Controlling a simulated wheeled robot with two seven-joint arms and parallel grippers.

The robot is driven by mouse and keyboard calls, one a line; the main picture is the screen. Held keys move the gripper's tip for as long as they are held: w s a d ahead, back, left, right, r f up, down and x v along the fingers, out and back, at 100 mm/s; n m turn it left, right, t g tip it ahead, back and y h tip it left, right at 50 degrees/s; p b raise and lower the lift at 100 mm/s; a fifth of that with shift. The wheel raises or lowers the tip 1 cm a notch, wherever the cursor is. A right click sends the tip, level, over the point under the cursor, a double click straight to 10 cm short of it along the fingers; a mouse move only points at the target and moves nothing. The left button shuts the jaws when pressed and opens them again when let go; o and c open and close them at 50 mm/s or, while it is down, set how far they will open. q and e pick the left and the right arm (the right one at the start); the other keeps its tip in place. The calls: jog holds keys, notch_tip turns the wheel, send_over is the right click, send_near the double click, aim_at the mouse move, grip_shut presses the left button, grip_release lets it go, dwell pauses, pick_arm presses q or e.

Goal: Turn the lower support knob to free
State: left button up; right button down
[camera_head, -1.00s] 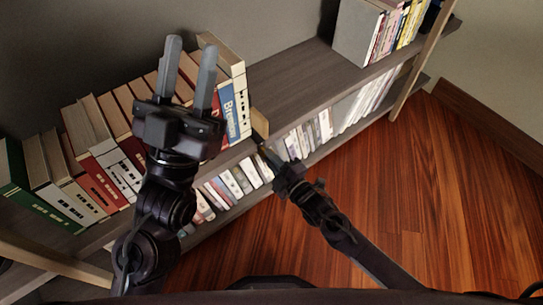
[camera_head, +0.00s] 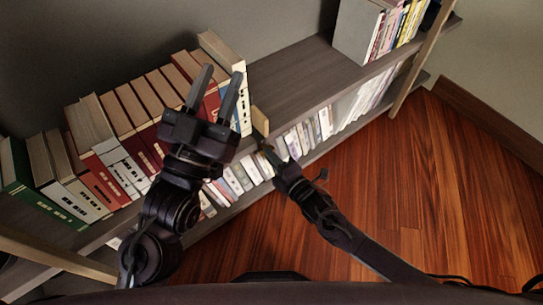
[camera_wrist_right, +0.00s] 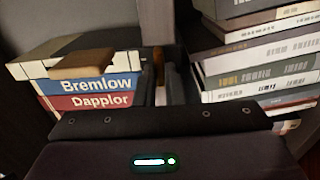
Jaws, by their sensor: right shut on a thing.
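My right gripper (camera_head: 267,149) is at the front edge of the upper shelf, just below a small tan wooden block (camera_head: 260,121) at the end of the book row. It is shut on a small part, seemingly the lower support knob, mostly hidden by the fingers. In the right wrist view a thin tan strip (camera_wrist_right: 158,68) shows between the fingers of the right gripper (camera_wrist_right: 160,88); its shape and turn cannot be made out. The wooden block also shows there (camera_wrist_right: 82,65), beside the Bremlow book (camera_wrist_right: 97,87). My left gripper (camera_head: 216,88) is open and empty in front of the books.
The lower shelf holds a row of thinner items (camera_head: 300,138). The wooden floor (camera_head: 440,190) is clear.

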jog(key=c, duration=1.5)
grip_release()
jog(key=shift+s, duration=0.1)
